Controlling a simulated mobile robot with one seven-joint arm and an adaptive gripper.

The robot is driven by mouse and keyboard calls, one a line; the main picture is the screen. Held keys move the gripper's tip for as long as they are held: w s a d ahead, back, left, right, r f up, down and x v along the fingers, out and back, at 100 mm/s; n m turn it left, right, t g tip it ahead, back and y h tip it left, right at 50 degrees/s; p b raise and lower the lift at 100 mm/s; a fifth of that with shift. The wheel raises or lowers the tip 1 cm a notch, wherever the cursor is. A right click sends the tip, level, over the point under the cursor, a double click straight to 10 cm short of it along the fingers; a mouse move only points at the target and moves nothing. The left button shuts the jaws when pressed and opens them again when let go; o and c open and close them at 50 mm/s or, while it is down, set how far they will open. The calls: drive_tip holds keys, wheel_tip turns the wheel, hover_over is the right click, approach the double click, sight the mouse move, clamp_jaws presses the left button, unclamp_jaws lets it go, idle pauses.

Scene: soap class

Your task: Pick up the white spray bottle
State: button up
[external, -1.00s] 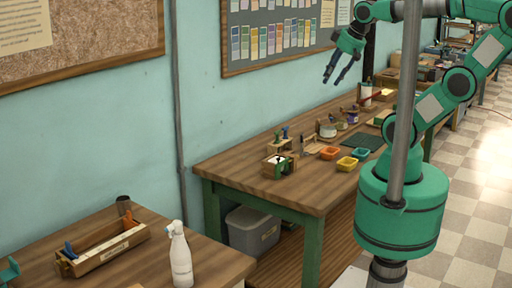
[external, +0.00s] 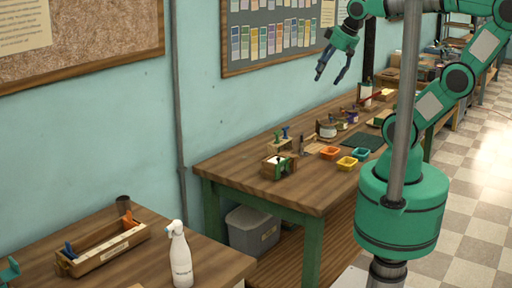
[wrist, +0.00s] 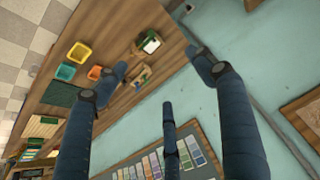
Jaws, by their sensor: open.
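The white spray bottle (external: 181,260) stands upright on the near wooden table at the lower left of the external view, close to that table's right edge. I cannot make it out in the wrist view. My gripper (external: 332,76) is open and empty, high above the far workbench and well apart from the bottle. In the wrist view its dark fingers (wrist: 160,80) are spread, with nothing between them but the bench and wall beyond.
The long workbench (external: 235,170) carries a small wooden caddy (external: 279,167), orange and yellow bins (external: 347,163) and other items. A grey bin (external: 252,231) sits below it. A gap separates the tables.

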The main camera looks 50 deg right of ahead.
drive_tip(key=w+a+r+g+y, duration=0.1)
drive_tip(key=w+a+r+g, duration=0.1)
drive_tip(key=w+a, duration=1.1)
drive_tip(key=w+a+f+g, duration=0.1)
drive_tip(key=w+a+f, duration=0.2)
drive_tip(key=a, duration=0.7)
drive_tip(key=w+a+f, duration=0.2)
drive_tip(key=a, duration=0.9)
drive_tip(key=m+g, duration=0.1)
drive_tip(key=g, duration=0.1)
hover_over(176, 222)
drive_tip(key=w+d, duration=0.6)
drive_tip(key=d, duration=0.2)
wheel_tip(176, 222, down, 17)
drive_tip(key=shift+h, duration=0.6)
drive_tip(key=s+a+f, duration=0.4)
drive_tip(key=a, duration=0.1)
drive_tip(key=s+a+f, duration=0.2)
drive_tip(key=a, duration=0.1)
drive_tip(key=shift+f, duration=0.35)
drive_tip(key=shift+d, duration=0.1)
drive_tip(key=shift+w, duration=0.1)
drive_tip(key=shift+f+b, duration=0.75)
drive_tip(key=shift+f, duration=3.55)
